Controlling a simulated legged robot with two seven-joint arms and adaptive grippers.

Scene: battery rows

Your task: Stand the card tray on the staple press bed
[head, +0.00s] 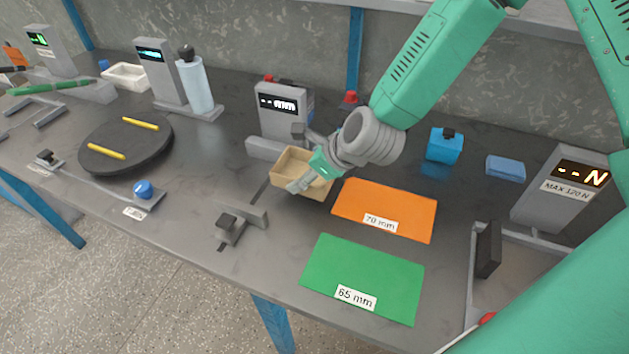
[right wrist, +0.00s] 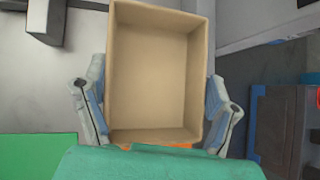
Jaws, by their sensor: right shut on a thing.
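The card tray is an open, empty tan box (head: 290,170); it also fills the middle of the right wrist view (right wrist: 160,70). My right gripper (head: 312,178) is shut on it, with one finger on each side of the tray in the wrist view (right wrist: 158,108). The tray is just in front of a grey unit with a lit display (head: 283,108) and a low grey ledge (head: 264,148). I cannot tell whether this is the staple press, or whether the tray touches anything below. My left gripper is not in view.
An orange mat (head: 385,210) marked 70 mm and a green mat (head: 362,278) marked 65 mm lie to the right. A small grey fixture (head: 232,226) stands in front. A dark round plate (head: 126,145) with yellow bars lies left. A MAX 120 N unit (head: 562,188) stands right.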

